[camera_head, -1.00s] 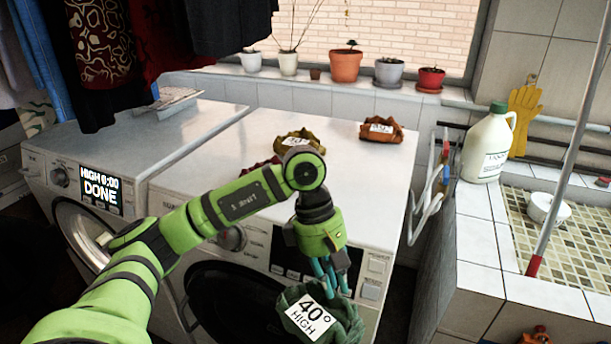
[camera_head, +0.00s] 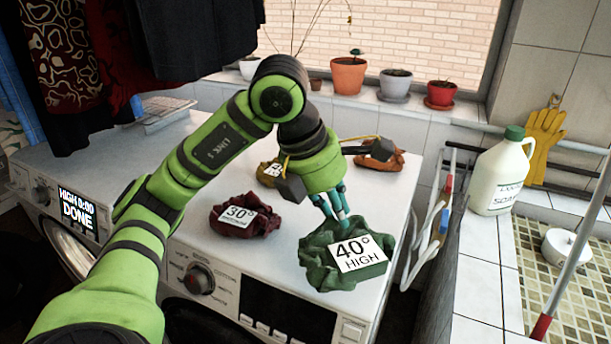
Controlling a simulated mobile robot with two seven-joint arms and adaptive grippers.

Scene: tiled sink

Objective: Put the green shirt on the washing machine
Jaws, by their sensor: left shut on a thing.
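The green shirt (camera_head: 318,262) is a crumpled bundle with a white "40° HIGH" label. It shows at the front right of the top of the right-hand washing machine (camera_head: 290,190). My left gripper (camera_head: 334,218) points down at the shirt, its teal fingers shut on the shirt's far edge. Whether the shirt rests on the top or hangs just above it I cannot tell. My right gripper does not show.
A dark red bundle labelled 30° (camera_head: 240,222) lies left of the shirt. An olive bundle (camera_head: 268,174) and an orange-brown one (camera_head: 380,160) lie farther back. A soap jug (camera_head: 497,180) stands on the tiled sink at right. Hanging clothes (camera_head: 190,40) fill the upper left.

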